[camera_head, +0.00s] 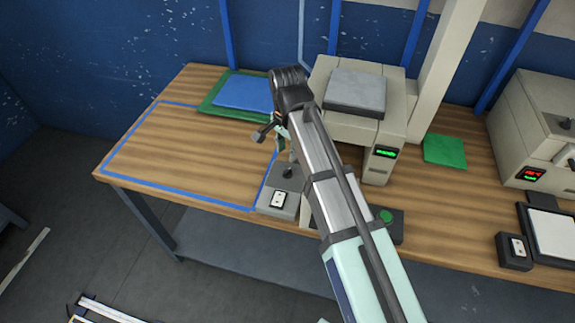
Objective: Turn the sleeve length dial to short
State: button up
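A small grey box (290,204) sits at the table's front edge, left of my arm. It has a black knob (288,172) on top, which looks like the sleeve length dial, and a white plate (278,200) on its front. The knob's pointing direction and any markings are too small to read. My gripper (270,134) is above and behind the box, apart from the knob, and points down and left. Its fingers are small and partly hidden by the wrist, so I cannot tell their opening. I see nothing clearly held in it.
A beige machine (395,125) with a lit green display (386,153) stands right of my arm. A green button (386,215) is near the front edge. A blue pad (243,92) lies at the back left. The blue-taped table area (180,150) is clear.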

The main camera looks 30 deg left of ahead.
aim_at(287, 171)
notch_tip(287, 171, down, 8)
jog(key=shift+f+p, duration=0.25)
jog(key=shift+p, duration=0.6)
grip_shut()
